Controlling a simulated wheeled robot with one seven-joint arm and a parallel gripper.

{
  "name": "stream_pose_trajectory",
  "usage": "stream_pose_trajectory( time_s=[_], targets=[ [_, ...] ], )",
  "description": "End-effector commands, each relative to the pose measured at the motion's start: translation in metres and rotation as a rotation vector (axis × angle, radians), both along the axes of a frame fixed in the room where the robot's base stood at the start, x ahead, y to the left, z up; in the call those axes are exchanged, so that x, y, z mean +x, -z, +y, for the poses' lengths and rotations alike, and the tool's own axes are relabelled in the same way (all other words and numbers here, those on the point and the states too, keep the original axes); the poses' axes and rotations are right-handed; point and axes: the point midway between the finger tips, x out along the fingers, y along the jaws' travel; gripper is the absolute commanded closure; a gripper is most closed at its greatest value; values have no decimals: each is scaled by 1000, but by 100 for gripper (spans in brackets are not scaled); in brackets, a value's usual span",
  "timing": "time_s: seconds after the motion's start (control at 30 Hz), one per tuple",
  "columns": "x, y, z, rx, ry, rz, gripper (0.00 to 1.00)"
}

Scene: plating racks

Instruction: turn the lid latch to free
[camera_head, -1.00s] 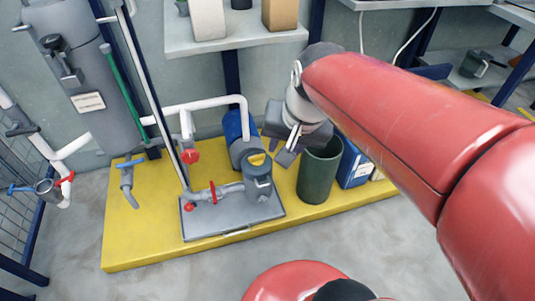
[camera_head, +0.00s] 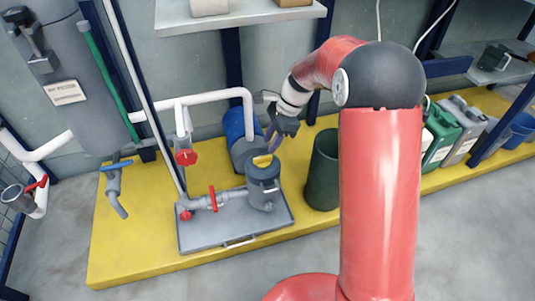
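A grey cylindrical housing (camera_head: 262,186) stands on the right part of a grey tray (camera_head: 206,239). Its round lid carries a yellow latch bar (camera_head: 263,161), seen from above. My gripper (camera_head: 274,144) is just above and slightly right of the lid, pointing down. It looks apart from the latch, but the exact gap is hard to judge. The fingers are small and dark here, so their opening is unclear. The latch is largely unobstructed.
A dark green bin (camera_head: 322,172) stands right of the housing, and a blue motor (camera_head: 238,126) is behind it. Red valve handles (camera_head: 186,157) and white pipes (camera_head: 203,101) are to the left. A shelf (camera_head: 240,17) hangs above. Jerry cans (camera_head: 441,130) stand at right.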

Motion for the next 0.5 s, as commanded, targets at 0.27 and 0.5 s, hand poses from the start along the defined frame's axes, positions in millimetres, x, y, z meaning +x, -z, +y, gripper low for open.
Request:
stream_pose_trajectory(
  time_s=[0.27, 0.5],
  targets=[
    [-6, 42, 16, -1, -3, 2, 67],
    [-7, 53, 21, -1, -2, -1, 67]
  ],
)
